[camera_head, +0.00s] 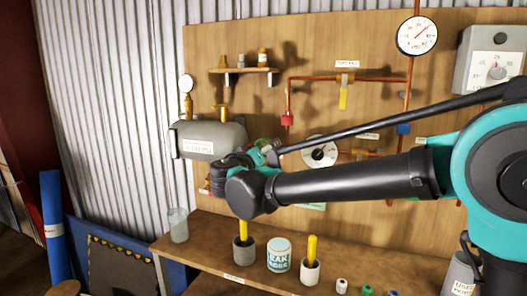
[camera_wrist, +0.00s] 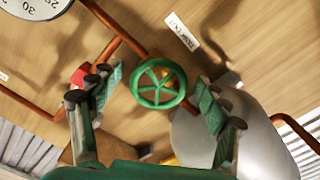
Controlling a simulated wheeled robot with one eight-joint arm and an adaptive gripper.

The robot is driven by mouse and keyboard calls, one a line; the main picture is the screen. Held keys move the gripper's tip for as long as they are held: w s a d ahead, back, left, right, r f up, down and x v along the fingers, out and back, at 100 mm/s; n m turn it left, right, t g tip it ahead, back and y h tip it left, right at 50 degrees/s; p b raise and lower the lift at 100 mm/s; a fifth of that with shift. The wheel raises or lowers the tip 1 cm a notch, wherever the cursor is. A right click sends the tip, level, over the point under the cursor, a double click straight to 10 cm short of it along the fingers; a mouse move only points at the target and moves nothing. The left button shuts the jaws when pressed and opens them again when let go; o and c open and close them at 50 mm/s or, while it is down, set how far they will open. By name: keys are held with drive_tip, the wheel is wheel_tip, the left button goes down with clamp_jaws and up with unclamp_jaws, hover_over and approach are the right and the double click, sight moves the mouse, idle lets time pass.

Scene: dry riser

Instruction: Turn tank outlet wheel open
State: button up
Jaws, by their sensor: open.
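The tank outlet wheel (camera_wrist: 158,84) is a green, spoked handwheel on copper pipework, in the middle of the wrist view. A small white label (camera_wrist: 181,30) is fixed to the board beside it; its text is hard to read. My gripper (camera_wrist: 160,92) is open, with one teal-and-black finger on each side of the wheel and gaps to its rim. I cannot tell how far the fingertips are from it in depth. In the head view my arm reaches left across the board, and its end hides most of the wheel area beside the grey tank (camera_head: 208,140).
The grey tank (camera_wrist: 235,140) bulges close to my right finger. A red fitting (camera_wrist: 80,76) sits behind my left finger. Copper pipes cross the board. A round gauge (camera_head: 416,36) hangs high. A bench below holds a can (camera_head: 279,254) and yellow-handled tools in cups.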

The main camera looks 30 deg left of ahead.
drive_tip(key=c, duration=1.2)
drive_tip(key=shift+o, duration=0.2)
drive_tip(key=n, duration=2.3)
drive_tip(key=shift+r, duration=0.35)
drive_tip(key=shift+n, duration=0.4)
